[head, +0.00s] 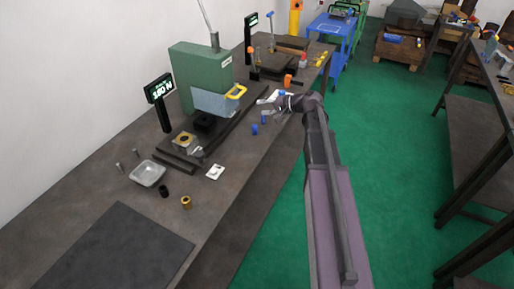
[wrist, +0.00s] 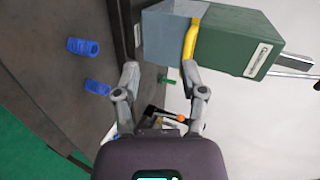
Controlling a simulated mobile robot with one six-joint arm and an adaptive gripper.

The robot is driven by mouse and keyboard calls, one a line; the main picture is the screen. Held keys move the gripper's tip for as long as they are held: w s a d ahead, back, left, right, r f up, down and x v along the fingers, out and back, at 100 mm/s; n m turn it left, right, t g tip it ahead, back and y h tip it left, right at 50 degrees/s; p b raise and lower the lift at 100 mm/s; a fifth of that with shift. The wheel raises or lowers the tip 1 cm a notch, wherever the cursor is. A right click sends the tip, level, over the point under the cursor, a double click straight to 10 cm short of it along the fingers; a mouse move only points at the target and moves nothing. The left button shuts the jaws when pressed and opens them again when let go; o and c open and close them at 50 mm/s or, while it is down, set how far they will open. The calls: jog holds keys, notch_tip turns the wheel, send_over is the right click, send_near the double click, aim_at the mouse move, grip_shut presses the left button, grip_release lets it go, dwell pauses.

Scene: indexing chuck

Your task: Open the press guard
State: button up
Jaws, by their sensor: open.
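The green press (head: 195,75) stands on the bench against the wall. Its grey, see-through guard (head: 215,103) covers the lower front and bears a yellow handle (head: 236,91). My gripper (head: 265,100) is to the right of the handle, apart from it, with nothing in it. In the wrist view my gripper (wrist: 160,72) has its fingers spread wide. The guard (wrist: 165,38) and yellow handle (wrist: 192,38) lie ahead of them. The right fingertip overlaps the handle's near end in the picture; I cannot tell whether they touch.
Blue cylindrical parts (wrist: 83,46) lie on the bench beside my gripper. A lit display (head: 158,90) stands left of the press. A metal tray (head: 147,173), a brass ring (head: 186,202) and a white plate (head: 215,172) lie nearer. The dark mat (head: 105,245) in front is bare.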

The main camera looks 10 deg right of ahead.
jog(key=s+a+f+n+g+h+p, duration=0.2)
jog(key=s+a+g+h+p, duration=0.1)
jog(key=s, duration=0.6)
jog(key=s+a+f+n+g+h+p, duration=0.1)
jog(key=s+a+n+g+h+p, duration=0.2)
jog(key=s, duration=0.5)
jog(key=shift+s+a+f+g+h, duration=0.3)
jog(key=shift+s+a+f+h, duration=0.1)
jog(key=shift+a+h, duration=0.15)
jog(key=shift+w, duration=0.1)
jog(key=w+d+r+m+t+h+b, duration=0.1)
jog(key=w+r+m+t+b, duration=0.1)
jog(key=w+m+t+b, duration=0.2)
jog(key=w+r+m+t+h+b, duration=0.1)
jog(key=w+r+m+t+b, duration=0.2)
jog(key=w+m+t, duration=0.7)
jog(key=shift+w+d+r+t+h+b, duration=0.35)
jog(key=shift+w+t+b, duration=0.15)
jog(key=shift+w+b, duration=0.5)
jog(key=shift+w+f, duration=0.1)
jog(key=shift+w, duration=0.05)
